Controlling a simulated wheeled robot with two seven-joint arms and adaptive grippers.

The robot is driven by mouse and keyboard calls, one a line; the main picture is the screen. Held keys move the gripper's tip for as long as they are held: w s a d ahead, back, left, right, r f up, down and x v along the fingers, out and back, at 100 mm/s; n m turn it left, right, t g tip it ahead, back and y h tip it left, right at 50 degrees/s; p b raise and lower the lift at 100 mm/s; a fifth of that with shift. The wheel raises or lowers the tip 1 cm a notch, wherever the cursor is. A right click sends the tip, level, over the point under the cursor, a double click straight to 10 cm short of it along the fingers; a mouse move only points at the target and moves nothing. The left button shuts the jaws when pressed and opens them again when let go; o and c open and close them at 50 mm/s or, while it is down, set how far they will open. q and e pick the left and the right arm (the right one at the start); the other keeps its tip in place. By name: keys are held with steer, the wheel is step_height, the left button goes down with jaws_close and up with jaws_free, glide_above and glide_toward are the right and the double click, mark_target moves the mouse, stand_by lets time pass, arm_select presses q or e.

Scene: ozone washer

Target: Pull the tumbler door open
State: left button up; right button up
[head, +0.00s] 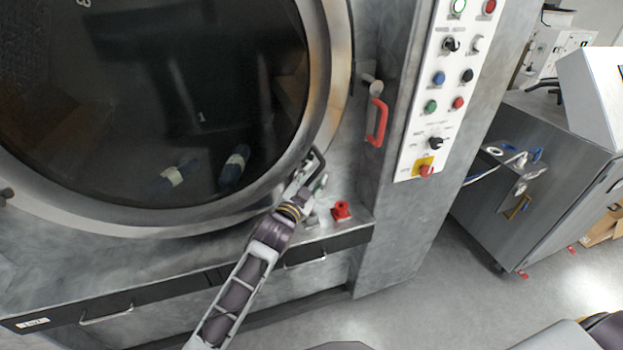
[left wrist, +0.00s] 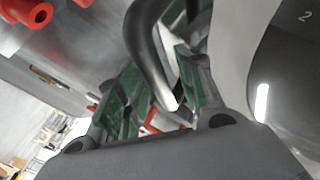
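The tumbler door (head: 150,95) is a big round dark glass in a wide metal ring, on the left of the head view. It looks closed against the machine front. Its dark bent handle (head: 318,160) is at the ring's lower right. In the left wrist view the handle (left wrist: 150,50) runs down between the green-padded fingers. My left gripper (head: 306,180) is at the handle, its fingers drawn in on both sides of the bar; it also shows in the left wrist view (left wrist: 160,95). Part of the handle is hidden by the fingers. My right gripper is not in view.
A red handle (head: 377,122) sits right of the door, beside a white button panel (head: 445,90). A red knob (head: 341,210) stands on the ledge below. A grey cabinet (head: 540,160) is at the right. The floor (head: 420,290) between is clear.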

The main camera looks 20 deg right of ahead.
arm_select(q)
jaws_close()
steer(key=shift+s+f, duration=0.1)
stand_by(0.4)
